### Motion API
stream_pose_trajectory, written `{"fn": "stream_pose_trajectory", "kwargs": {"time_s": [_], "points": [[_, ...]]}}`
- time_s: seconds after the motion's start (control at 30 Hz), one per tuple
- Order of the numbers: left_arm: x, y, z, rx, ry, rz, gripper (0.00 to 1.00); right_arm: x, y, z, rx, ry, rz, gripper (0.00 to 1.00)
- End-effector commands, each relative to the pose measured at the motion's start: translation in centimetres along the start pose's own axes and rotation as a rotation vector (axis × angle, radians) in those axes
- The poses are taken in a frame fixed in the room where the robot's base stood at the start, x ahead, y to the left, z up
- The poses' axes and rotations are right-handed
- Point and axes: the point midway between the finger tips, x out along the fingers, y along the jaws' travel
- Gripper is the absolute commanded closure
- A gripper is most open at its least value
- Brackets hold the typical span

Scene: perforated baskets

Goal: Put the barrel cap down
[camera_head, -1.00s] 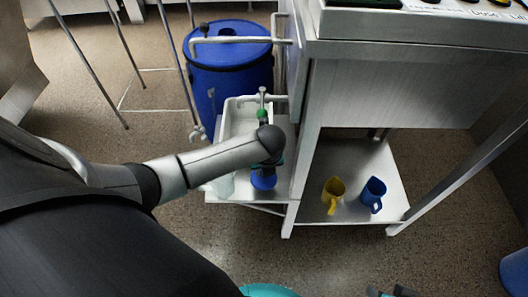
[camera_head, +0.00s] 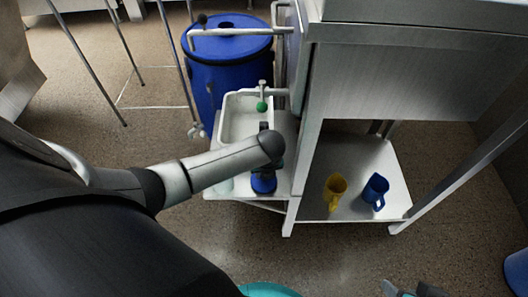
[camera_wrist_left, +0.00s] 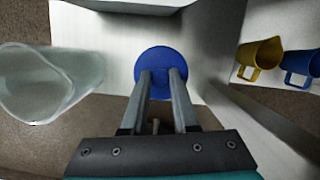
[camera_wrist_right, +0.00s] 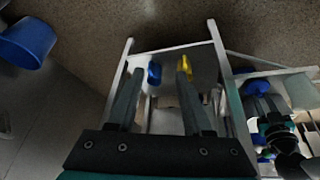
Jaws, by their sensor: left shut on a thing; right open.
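The barrel cap (camera_head: 263,184) is a round blue disc above or on the metal ledge in front of the white sink. It also shows in the left wrist view (camera_wrist_left: 160,60). My left gripper (camera_wrist_left: 161,75) is shut on the cap, its two fingers close together over the disc. In the head view my left wrist hides most of that gripper. I cannot tell whether the cap touches the ledge. The blue barrel (camera_head: 229,70) stands behind the sink. My right gripper (camera_wrist_right: 160,80) is open and empty, its fingers wide apart; part of it shows at the bottom of the head view (camera_head: 408,290).
The white sink (camera_head: 231,128) lies behind the cap, with a green-tipped tap (camera_head: 262,105). A clear jug (camera_wrist_left: 48,85) stands left of the cap. A yellow jug (camera_head: 335,187) and a blue jug (camera_head: 375,190) stand on the lower shelf (camera_head: 350,160) at right.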

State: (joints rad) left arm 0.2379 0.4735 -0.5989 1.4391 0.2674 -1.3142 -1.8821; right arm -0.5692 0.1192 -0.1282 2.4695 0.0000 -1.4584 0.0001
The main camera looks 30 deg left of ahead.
Motion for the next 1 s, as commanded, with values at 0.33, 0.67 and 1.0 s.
{"fn": "stream_pose_trajectory", "kwargs": {"time_s": [0.33,0.67,1.0], "points": [[0.0,0.0,0.0,0.000,0.000,0.000,0.42,0.0,0.0,0.0,0.000,0.001,-0.001,0.50],[-0.6,0.0,0.1,0.000,0.000,0.000,0.42,-0.3,0.0,0.0,-0.001,-0.004,0.000,0.50],[-3.5,0.0,0.1,0.001,0.000,-0.001,0.42,3.7,-0.2,1.6,-0.002,-0.070,-0.005,0.50]]}}
